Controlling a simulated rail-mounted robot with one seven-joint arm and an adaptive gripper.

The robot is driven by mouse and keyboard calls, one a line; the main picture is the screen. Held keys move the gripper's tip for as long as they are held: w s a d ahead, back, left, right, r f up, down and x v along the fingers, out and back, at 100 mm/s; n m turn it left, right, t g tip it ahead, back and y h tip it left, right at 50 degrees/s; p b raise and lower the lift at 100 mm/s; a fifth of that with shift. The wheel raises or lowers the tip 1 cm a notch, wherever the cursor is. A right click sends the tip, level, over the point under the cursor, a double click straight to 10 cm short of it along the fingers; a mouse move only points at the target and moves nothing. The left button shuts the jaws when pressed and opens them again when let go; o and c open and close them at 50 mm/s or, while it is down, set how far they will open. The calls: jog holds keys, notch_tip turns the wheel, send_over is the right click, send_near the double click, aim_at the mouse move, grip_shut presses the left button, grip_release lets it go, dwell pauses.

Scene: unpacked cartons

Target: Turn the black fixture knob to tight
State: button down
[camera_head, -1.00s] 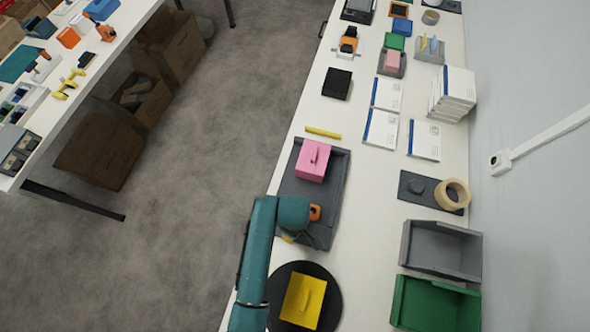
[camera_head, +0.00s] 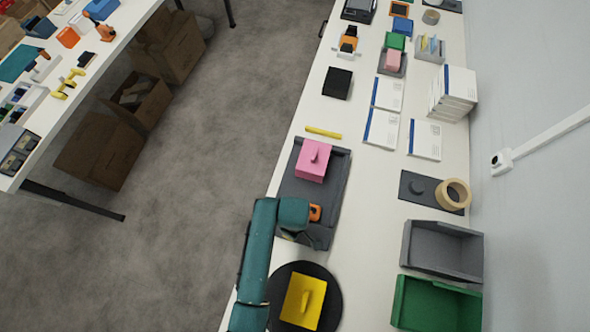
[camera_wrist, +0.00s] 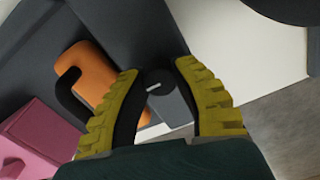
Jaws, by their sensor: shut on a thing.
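The black fixture knob (camera_wrist: 154,82), a small dark round knob with a white mark on its face, shows between my fingertips in the wrist view. My gripper (camera_wrist: 158,76), with ribbed yellow-and-black fingers, is shut on it, one finger on each side. An orange part (camera_wrist: 88,80) with a black hook-like piece lies left of the knob; the orange part also shows in the head view (camera_head: 315,213). The dark grey fixture tray (camera_head: 333,185) carries these things on the white bench. In the head view my arm hides the knob.
A pink block with a handle (camera_head: 312,160) sits on the tray's far end. A yellow block (camera_head: 298,299) rests on a black disc (camera_head: 333,300) nearer me. Grey (camera_head: 441,250) and green (camera_head: 436,305) bins stand to the right, with bare bench between.

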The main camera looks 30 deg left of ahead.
jog(key=shift+s+m+p, duration=0.1)
jog(key=shift+m+p, duration=0.2)
jog(key=shift+p, duration=0.05)
jog(key=m+p, duration=0.2)
jog(key=shift+r+m, duration=0.15)
jog(key=shift+m, duration=0.25)
jog(key=m+p, duration=0.2)
jog(key=m, duration=0.3)
jog(key=shift+p, duration=0.4)
jog(key=m+p, duration=0.1)
jog(key=m, duration=0.4)
jog(key=shift+f+m+p, duration=0.15)
jog(key=shift+m+p, duration=0.2)
jog(key=shift+m, duration=0.8)
jog(key=shift+f+m+p, duration=0.1)
jog(key=shift+m+p, duration=0.2)
jog(key=shift+m, duration=0.85)
jog(key=c, duration=0.7)
grip_release()
jog(key=shift+s, duration=0.1)
jog(key=shift+c, duration=0.2)
